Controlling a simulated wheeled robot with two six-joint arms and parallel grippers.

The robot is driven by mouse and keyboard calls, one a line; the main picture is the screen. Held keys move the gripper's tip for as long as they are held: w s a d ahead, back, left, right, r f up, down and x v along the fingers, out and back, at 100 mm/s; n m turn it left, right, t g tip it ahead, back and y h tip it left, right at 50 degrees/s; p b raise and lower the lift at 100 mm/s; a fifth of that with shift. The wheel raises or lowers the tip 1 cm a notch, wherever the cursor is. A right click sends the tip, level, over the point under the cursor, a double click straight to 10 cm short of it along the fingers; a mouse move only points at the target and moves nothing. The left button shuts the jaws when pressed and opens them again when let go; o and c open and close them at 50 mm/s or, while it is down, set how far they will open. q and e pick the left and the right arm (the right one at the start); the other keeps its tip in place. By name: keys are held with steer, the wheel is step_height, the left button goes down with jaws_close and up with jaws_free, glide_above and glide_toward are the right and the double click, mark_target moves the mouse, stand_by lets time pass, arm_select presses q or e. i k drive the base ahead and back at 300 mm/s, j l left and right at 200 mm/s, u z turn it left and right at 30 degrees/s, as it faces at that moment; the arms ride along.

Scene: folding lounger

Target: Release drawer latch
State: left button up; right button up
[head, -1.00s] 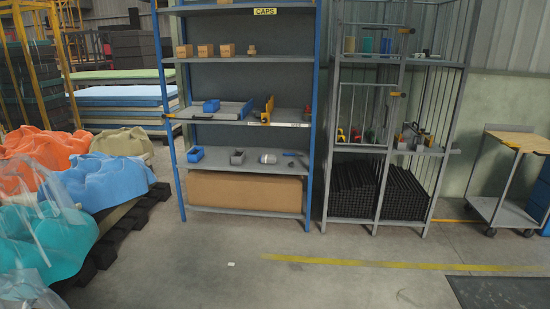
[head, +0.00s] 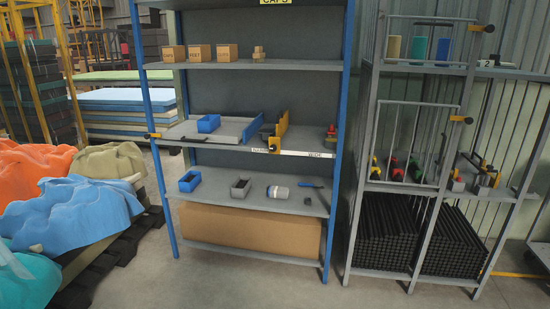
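A shallow grey drawer or tray (head: 232,130) sits on the middle shelf of the blue-post rack, with a small blue bin (head: 208,123) in it. At its right is a yellow upright piece (head: 282,128) with a black-and-yellow latch-like part (head: 271,143) at the shelf's front edge. Another small black-and-yellow part (head: 152,135) sticks out at the left post. I cannot tell from here whether the latch is engaged. Neither of my grippers shows in the view.
A grey cage rack (head: 403,180) with barred doors, black-and-yellow latches and black tubes stands at right. Pallets with orange and blue draped sheets (head: 75,215) stand at left. A cardboard box (head: 250,228) fills the rack's bottom. Some bare floor (head: 240,285) lies in front.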

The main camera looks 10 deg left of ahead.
mark_target(147, 136)
steer(key=i+u, duration=0.45)
steer(key=i+l+u, duration=0.25)
steer(key=i+u, duration=0.2)
steer(key=i, duration=0.15)
steer(key=i+l+u, duration=0.45)
steer(key=i+z, duration=0.2)
steer(key=i, duration=0.35)
steer(key=i+z, duration=0.15)
steer(key=i, duration=0.45)
steer(key=i+j+z, duration=0.2)
steer(key=i, duration=0.35)
steer(key=i+j+z, duration=0.15)
steer(key=i, duration=0.45)
